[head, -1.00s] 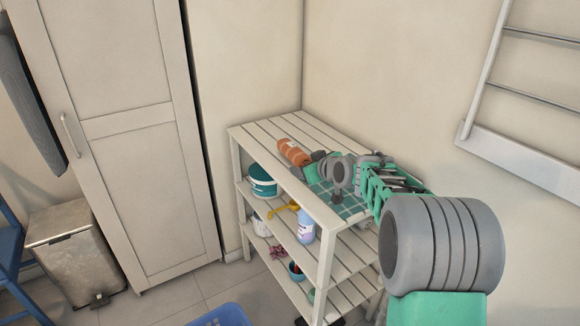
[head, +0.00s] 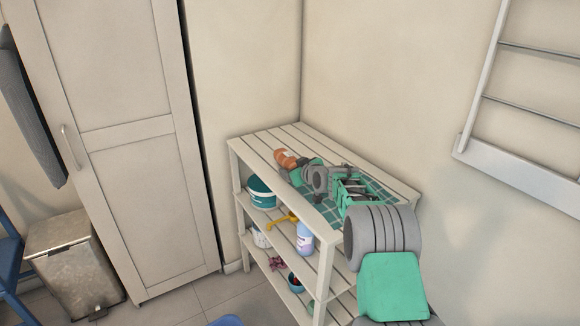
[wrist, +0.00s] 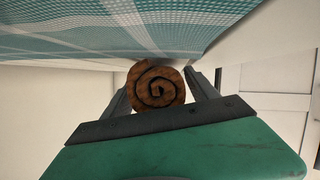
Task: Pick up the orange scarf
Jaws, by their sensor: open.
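The orange scarf (head: 285,157) is a tight roll with a pale band, lying on the shelf unit's top near its left part. My gripper (head: 300,172) is at the roll's near right end and hides part of it. In the wrist view the scarf's spiral end (wrist: 157,88) shows between my two open fingers (wrist: 160,80), one on each side. The fingers look apart from the roll's sides, though contact is hard to judge.
A teal checked cloth (head: 325,207) lies on the slatted shelf unit (head: 262,140) under my arm. Lower shelves hold a teal tub (head: 262,192) and a spray bottle (head: 305,238). Walls stand behind and right. A cabinet (head: 130,160) and metal bin (head: 75,262) stand left.

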